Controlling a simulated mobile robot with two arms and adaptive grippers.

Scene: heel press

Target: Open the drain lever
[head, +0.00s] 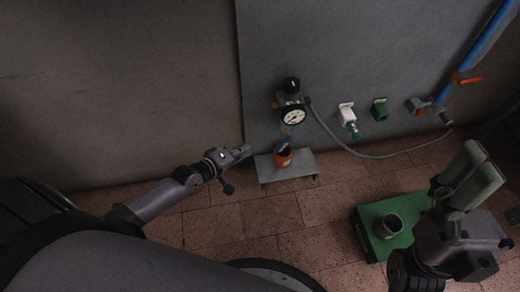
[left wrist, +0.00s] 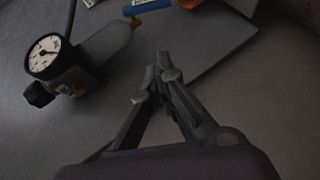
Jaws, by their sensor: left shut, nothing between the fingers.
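A regulator with a round white gauge (head: 293,117) and a black knob is on the grey wall panel. A small blue part (head: 284,145), which may be the drain lever, shows below it, just over an orange cup (head: 283,158). In the left wrist view the gauge (left wrist: 45,53) is at upper left and the blue part (left wrist: 147,7) at the top edge. My left gripper (head: 246,150) is shut and empty, left of the cup and apart from it; its fingertips (left wrist: 163,66) meet in the wrist view. My right gripper (head: 482,165) is at the right; its finger gap is unclear.
The cup stands on a low grey stand (head: 302,166). A grey hose (head: 365,155) runs along the wall past white and green fittings. A blue pipe (head: 487,40) with an orange handle (head: 470,80) is at upper right. A green base (head: 372,214) holds a grey cup (head: 388,225).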

